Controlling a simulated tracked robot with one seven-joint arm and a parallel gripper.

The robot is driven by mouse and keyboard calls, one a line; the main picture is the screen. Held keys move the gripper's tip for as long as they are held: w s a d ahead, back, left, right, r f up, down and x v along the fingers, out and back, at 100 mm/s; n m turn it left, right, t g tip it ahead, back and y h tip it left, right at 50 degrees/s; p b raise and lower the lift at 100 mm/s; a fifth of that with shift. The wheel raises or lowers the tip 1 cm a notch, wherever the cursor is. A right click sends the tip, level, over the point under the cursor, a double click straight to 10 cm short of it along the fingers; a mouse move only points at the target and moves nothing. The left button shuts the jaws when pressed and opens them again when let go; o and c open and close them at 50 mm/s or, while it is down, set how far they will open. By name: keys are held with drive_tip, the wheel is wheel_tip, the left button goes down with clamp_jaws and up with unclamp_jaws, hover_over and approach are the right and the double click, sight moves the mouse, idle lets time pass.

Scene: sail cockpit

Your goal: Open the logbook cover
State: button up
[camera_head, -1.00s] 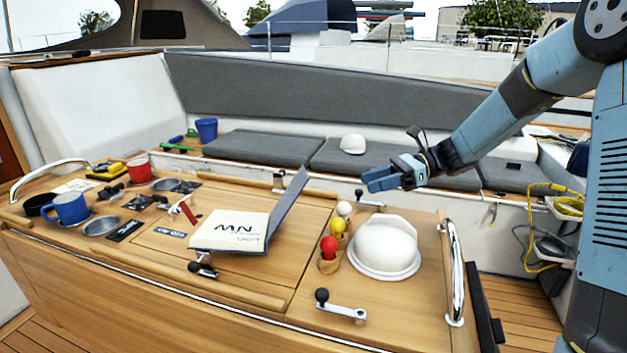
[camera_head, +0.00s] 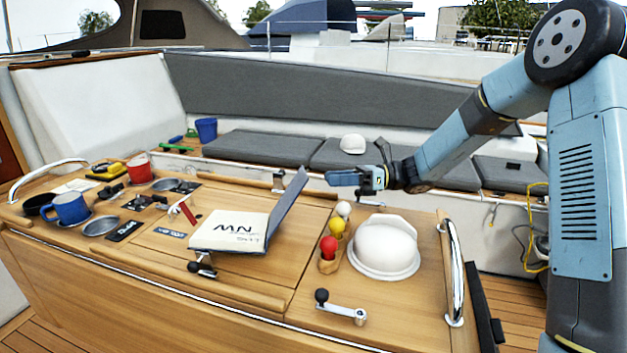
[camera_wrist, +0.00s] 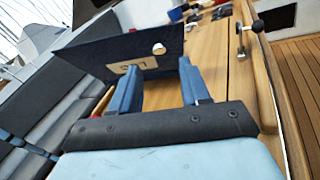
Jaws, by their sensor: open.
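The logbook (camera_head: 232,231) lies on the wooden table with pale pages showing. Its dark cover (camera_head: 287,207) stands raised on the right side, tilted up and to the right. My gripper (camera_head: 332,178) is to the right of the cover, pointing left, apart from it and a little above the table. In the wrist view, the cover (camera_wrist: 100,50) shows its dark face with a light label, beyond my open fingers (camera_wrist: 157,85). Nothing is between the fingers.
A white domed object (camera_head: 385,246) and a holder with red (camera_head: 328,247), yellow and white balls stand below my gripper. A winch handle (camera_head: 340,307) lies at the front. Mugs (camera_head: 68,207) and dishes stand at the left. A steel rail (camera_head: 452,270) edges the right.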

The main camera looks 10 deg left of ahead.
drive_tip(key=x, duration=0.5)
drive_tip(key=shift+s+a, duration=0.15)
drive_tip(key=shift+a, duration=0.15)
drive_tip(key=shift+c, duration=0.4)
clamp_jaws()
